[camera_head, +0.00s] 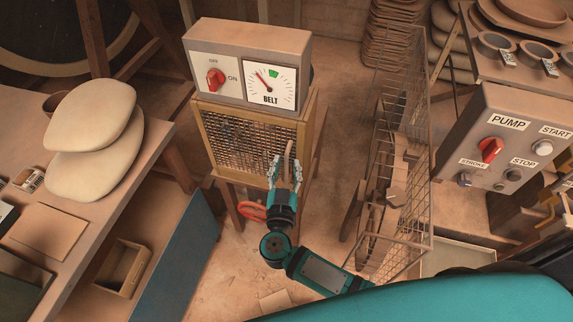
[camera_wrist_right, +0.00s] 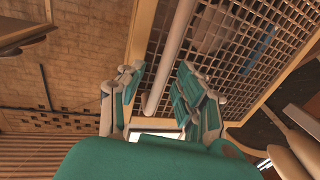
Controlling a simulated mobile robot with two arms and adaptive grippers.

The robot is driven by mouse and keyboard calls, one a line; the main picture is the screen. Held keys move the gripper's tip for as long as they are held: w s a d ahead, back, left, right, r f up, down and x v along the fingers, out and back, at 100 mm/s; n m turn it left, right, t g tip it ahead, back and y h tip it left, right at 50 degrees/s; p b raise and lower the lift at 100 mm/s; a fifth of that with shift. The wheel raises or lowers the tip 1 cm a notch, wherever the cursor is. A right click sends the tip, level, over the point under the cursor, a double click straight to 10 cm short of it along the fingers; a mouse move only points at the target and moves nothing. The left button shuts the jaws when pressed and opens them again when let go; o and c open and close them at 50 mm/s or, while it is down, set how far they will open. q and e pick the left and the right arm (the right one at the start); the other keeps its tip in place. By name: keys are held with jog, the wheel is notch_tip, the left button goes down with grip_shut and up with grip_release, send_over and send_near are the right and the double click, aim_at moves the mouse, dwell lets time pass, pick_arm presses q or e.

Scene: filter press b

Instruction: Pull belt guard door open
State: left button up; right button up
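The belt guard door (camera_head: 240,135) is a wire-mesh panel in a wooden frame, below the BELT control box (camera_head: 285,45). It looks shut. A pale vertical bar handle (camera_head: 289,148) stands at its right side. My right gripper (camera_head: 286,166) is at the lower part of this handle with its fingers spread. In the right wrist view, the handle (camera_wrist_right: 170,58) comes down between the two open fingers (camera_wrist_right: 160,88), with gaps visible on both sides. The mesh (camera_wrist_right: 235,45) lies just behind. My left gripper is out of view.
A red handwheel (camera_head: 251,211) is low beside my right wrist. A wire cage (camera_head: 395,150) stands to the right. A bench (camera_head: 110,205) with stacked pale sacks (camera_head: 95,130) is at left. The PUMP panel (camera_head: 510,140) is at far right. Some floor is clear before the cabinet.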

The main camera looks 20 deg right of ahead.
jog(key=shift+w+d, duration=0.15)
jog(key=shift+w, duration=0.2)
jog(key=shift+c, duration=0.2)
grip_shut()
